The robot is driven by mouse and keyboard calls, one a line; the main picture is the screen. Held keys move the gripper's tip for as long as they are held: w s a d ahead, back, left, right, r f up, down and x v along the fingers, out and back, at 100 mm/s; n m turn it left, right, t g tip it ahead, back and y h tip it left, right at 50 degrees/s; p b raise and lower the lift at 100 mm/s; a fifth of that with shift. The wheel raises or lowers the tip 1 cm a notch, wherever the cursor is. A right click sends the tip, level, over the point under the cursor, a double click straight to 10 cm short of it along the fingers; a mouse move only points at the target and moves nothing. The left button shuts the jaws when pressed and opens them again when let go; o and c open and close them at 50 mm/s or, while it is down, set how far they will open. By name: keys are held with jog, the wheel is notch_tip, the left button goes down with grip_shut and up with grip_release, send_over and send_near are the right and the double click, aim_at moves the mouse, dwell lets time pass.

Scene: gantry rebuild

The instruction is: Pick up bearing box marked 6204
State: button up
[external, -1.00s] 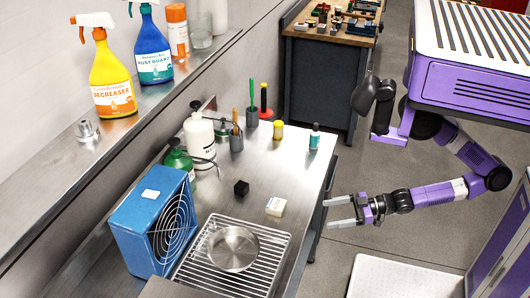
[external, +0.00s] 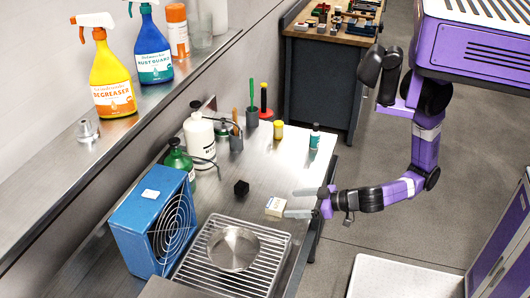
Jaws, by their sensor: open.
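A small white and tan box (external: 275,206) lies on the steel bench near its right edge; I cannot read its marking, but it is the only bearing-box-like thing I can pick out. My gripper (external: 289,203) is open, its two grey fingers pointing left over the bench edge. The fingertips are close to the right side of the box, one at its far side and one at its near side in the picture. I cannot tell whether they touch it or how high they are.
A small black block (external: 241,188) lies left of the box. A wire rack (external: 273,262) with a metal pan (external: 234,250) is in front, beside a blue fan (external: 150,232). A teal-labelled bottle (external: 314,137) and a yellow jar (external: 278,130) stand farther back.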

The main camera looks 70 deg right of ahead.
aim_at(278, 204)
jog(key=shift+w, duration=0.3)
jog(key=shift+f+p+x, duration=0.15)
jog(key=shift+p+x, duration=0.35)
jog(key=shift+x, duration=1.3)
jog(key=shift+f+p+x, duration=0.1)
jog(key=shift+p+x, duration=0.35)
jog(key=shift+x, duration=1.3)
jog(key=shift+s, duration=0.1)
jog(key=c, duration=1.6)
jog(key=shift+o, duration=0.2)
